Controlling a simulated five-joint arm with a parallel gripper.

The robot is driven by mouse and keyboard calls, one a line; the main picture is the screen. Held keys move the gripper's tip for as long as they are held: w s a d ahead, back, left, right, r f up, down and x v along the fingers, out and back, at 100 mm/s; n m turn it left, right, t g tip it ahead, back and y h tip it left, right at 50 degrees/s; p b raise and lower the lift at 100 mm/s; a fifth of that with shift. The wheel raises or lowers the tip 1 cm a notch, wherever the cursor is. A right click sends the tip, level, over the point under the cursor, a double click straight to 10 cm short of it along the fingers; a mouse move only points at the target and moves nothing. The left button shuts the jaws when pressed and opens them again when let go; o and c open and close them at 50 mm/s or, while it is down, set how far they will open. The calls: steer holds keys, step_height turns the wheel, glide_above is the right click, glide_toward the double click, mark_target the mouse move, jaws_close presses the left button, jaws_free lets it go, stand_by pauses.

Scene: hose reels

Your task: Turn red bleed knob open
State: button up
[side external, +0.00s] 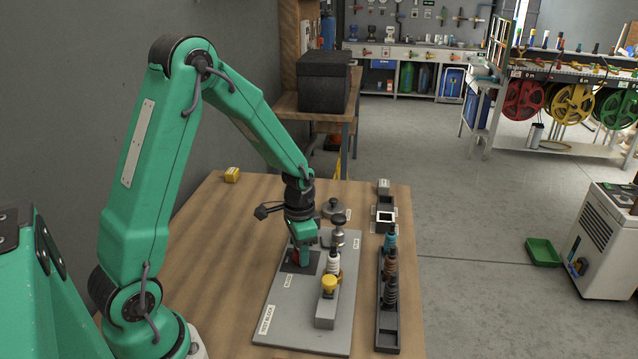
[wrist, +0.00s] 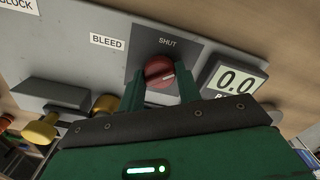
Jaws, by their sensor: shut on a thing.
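The red bleed knob (wrist: 159,72) sits on a dark square plate marked SHUT, beside a BLEED label (wrist: 108,41), in the wrist view. A pale pointer line on the knob points to the right, tilted a little. My gripper (wrist: 160,88) is shut on the knob, with a green finger at each side. In the side external view my gripper (side external: 303,258) comes down onto the grey test block panel (side external: 275,315), and only a bit of the red knob (side external: 295,257) shows behind the fingers.
A display reading 0.0 (wrist: 236,78) stands right of the knob. A yellow knob (side external: 329,284) and other fittings stand on the panel close to my gripper. A dark rack (side external: 387,339) with several fittings is to the right. The table's left part is mostly clear.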

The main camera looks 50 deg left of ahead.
steer(key=m, duration=0.4)
steer(key=shift+m, duration=0.3)
steer(key=shift+r+m, duration=0.1)
steer(key=shift+m, duration=1.6)
steer(key=o, duration=1)
steer(key=shift+r, duration=3.9)
